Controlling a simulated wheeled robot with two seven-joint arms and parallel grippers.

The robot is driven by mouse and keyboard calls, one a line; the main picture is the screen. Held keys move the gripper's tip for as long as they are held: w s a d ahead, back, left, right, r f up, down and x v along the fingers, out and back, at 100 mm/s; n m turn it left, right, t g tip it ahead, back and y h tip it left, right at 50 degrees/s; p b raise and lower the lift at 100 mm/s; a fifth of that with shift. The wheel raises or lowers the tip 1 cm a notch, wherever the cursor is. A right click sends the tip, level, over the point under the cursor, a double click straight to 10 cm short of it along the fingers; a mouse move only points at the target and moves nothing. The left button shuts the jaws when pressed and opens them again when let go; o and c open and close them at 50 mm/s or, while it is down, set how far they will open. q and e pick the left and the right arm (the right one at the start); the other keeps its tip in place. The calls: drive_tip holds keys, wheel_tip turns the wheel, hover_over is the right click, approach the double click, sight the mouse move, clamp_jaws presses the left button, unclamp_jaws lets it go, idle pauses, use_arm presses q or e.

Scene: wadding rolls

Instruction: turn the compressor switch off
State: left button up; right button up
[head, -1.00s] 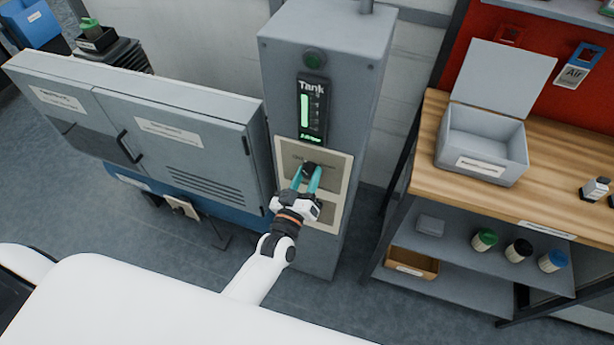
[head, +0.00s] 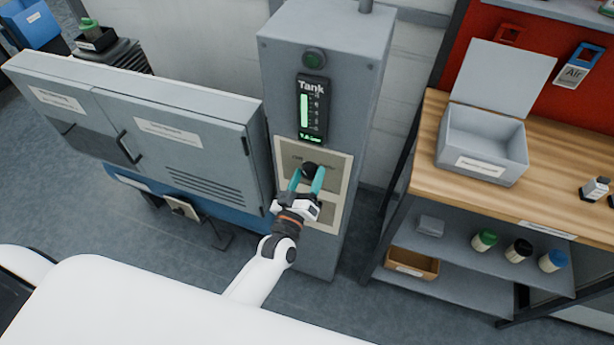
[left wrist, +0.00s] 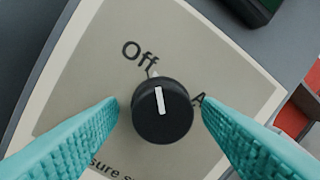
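The compressor switch is a round black knob (head: 310,169) on the cream panel (head: 341,183) of the grey Tank cabinet (head: 345,75). In the left wrist view the knob (left wrist: 163,125) has a white pointer line that points up and slightly left, at a small pale mark beside the word "Off". A label starting with "A" is to its right, partly hidden by a finger. My left gripper (head: 307,178) is open, its teal fingers on either side of the knob with gaps between them and it. My right gripper is not in view.
A grey machine housing (head: 180,125) stands close on the left. A wooden workbench (head: 555,200) with an open grey box (head: 482,145) stands on the right.

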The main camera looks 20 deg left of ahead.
use_arm(q)
drive_tip(key=s+f+b, duration=0.1)
drive_tip(key=s+b, duration=0.1)
drive_tip(key=s, duration=1)
drive_tip(key=shift+a+b, duration=0.2)
drive_tip(key=shift+b, duration=0.1)
drive_tip(key=shift+f, duration=0.15)
